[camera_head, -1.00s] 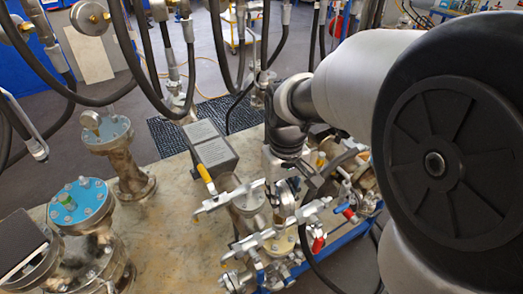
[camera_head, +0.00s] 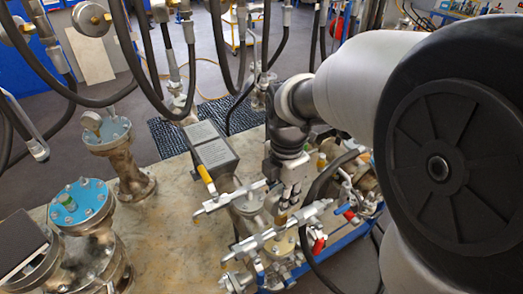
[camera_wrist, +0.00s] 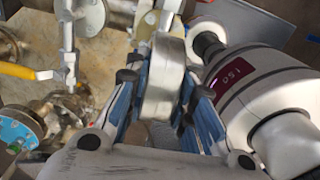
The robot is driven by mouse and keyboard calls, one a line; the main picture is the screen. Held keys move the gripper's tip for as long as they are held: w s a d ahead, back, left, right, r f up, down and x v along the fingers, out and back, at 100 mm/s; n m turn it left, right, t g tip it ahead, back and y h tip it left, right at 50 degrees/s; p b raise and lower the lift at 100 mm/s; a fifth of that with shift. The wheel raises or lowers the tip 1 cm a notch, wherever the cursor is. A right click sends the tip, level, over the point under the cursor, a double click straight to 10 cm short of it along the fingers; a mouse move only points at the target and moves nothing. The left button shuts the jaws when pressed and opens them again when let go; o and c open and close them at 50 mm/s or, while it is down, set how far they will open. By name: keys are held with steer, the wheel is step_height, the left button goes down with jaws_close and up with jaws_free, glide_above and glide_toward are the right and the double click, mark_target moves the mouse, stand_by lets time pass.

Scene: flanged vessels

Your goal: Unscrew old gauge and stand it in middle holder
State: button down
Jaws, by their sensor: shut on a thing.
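My gripper (camera_wrist: 163,88) is shut on a round metal gauge (camera_wrist: 165,75), seen edge-on in the wrist view between the blue finger pads. Its dial and lower stem are not clear there. In the head view my gripper (camera_head: 288,192) points down over the metal valve manifold (camera_head: 268,240). The gauge is small and partly hidden there, and I cannot tell whether its thread is still in a fitting. I cannot make out the middle holder in either view.
A vessel with a blue flange and a small gauge (camera_head: 92,122) stands at left. A larger blue-topped vessel (camera_head: 80,203) is nearer. A grey sloped box (camera_head: 210,150) and a yellow-handled valve (camera_head: 205,178) are close left of my gripper. Black hoses (camera_head: 150,60) hang in front.

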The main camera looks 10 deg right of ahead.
steer(key=shift+n, duration=0.6)
steer(key=c, duration=1.3)
jaws_free()
step_height(320, 180, up, 12)
steer(key=shift+c, duration=0.3)
